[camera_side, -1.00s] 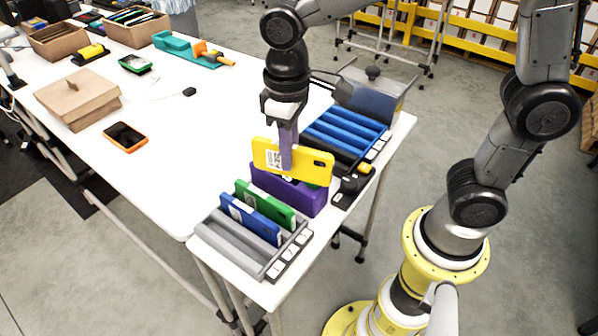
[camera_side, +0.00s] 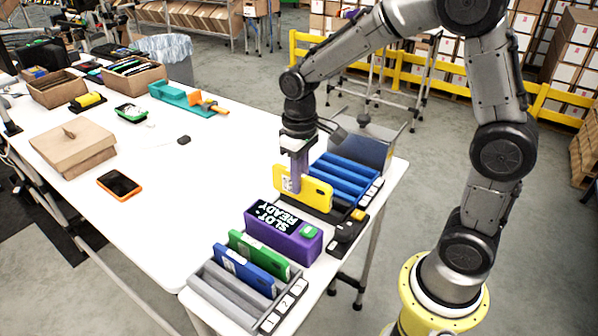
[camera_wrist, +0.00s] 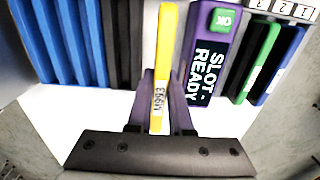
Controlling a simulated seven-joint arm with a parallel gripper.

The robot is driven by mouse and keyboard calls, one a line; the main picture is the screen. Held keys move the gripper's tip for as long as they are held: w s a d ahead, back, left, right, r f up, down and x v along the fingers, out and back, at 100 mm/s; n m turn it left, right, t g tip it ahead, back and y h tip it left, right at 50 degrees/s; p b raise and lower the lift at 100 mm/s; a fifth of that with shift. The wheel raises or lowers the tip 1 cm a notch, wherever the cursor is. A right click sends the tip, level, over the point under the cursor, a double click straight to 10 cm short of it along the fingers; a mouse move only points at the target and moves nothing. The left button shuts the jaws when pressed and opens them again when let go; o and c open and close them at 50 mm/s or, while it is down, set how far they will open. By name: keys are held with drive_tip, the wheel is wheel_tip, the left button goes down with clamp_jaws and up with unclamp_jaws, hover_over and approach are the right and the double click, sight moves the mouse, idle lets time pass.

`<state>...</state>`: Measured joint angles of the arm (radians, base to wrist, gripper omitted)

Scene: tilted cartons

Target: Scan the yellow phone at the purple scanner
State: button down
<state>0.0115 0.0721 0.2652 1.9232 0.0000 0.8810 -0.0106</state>
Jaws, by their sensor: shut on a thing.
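The yellow phone (camera_side: 303,191) is upright on its long edge in the side view, with a white label on one face. My gripper (camera_side: 298,178) is shut on it, one purple finger showing across its near face. In the wrist view the phone (camera_wrist: 165,60) is edge-on between the purple fingers (camera_wrist: 162,100), with a label reading M993 on its edge. The purple scanner (camera_side: 283,232) stands apart from the phone, nearer the grey rack. Its screen reads SLOT-READY, and a green OK shows on it in the wrist view (camera_wrist: 222,20).
A grey numbered rack (camera_side: 230,300) holds a green phone (camera_side: 258,254) and a blue phone (camera_side: 243,270). A blue slotted rack (camera_side: 345,178) and a black holder (camera_side: 345,232) are near the held phone. An orange-edged phone (camera_side: 119,184) lies on the open white table.

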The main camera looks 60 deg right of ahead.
sight(300, 199)
drive_tip(key=shift+f, duration=3)
drive_tip(key=shift+r, duration=3)
